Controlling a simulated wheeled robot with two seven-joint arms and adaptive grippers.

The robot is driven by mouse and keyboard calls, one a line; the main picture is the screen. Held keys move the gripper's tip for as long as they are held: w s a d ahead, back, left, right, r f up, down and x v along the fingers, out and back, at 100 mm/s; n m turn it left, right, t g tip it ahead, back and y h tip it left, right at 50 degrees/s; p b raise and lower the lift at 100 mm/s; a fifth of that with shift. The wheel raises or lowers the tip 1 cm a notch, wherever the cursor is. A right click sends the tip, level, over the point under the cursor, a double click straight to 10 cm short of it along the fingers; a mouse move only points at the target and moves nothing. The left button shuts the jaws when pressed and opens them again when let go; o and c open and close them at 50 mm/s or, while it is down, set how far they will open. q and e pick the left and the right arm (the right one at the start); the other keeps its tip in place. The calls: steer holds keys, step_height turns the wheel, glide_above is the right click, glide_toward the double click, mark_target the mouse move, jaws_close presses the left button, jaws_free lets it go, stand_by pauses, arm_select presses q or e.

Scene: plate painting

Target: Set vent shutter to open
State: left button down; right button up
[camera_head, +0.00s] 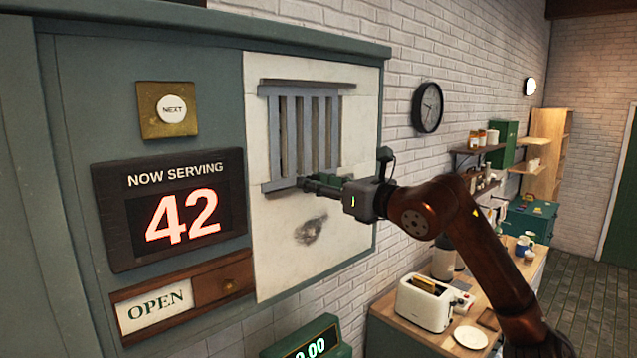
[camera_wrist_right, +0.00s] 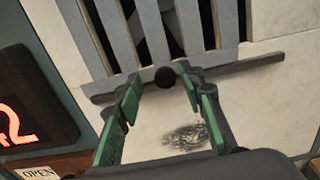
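The vent shutter (camera_head: 317,130) is a grey frame of upright slats on a pale wall panel. Dark and beige strips show in the gaps between the slats. In the right wrist view the slats (camera_wrist_right: 202,22) fill the top, with a round black knob (camera_wrist_right: 165,77) at the lower rail. My right gripper (camera_head: 314,184) is at the shutter's lower edge in the head view. In the wrist view its green-padded fingers (camera_wrist_right: 160,84) are spread, one on each side of the knob, with gaps visible. The knob is hidden in the head view. My left gripper is not in view.
Left of the shutter are a NEXT button (camera_head: 172,109), a "NOW SERVING 42" display (camera_head: 180,208) and an OPEN sign (camera_head: 157,304). A dark smudge (camera_head: 310,230) marks the panel below. A counter with a toaster (camera_head: 428,301) stands lower right, behind my right arm.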

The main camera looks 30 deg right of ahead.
steer(key=shift+d, duration=0.2)
steer(key=s+d, duration=0.2)
steer(key=s, duration=0.9)
steer(key=shift+s, duration=0.4)
stand_by(0.4)
steer(key=shift+f, duration=0.1)
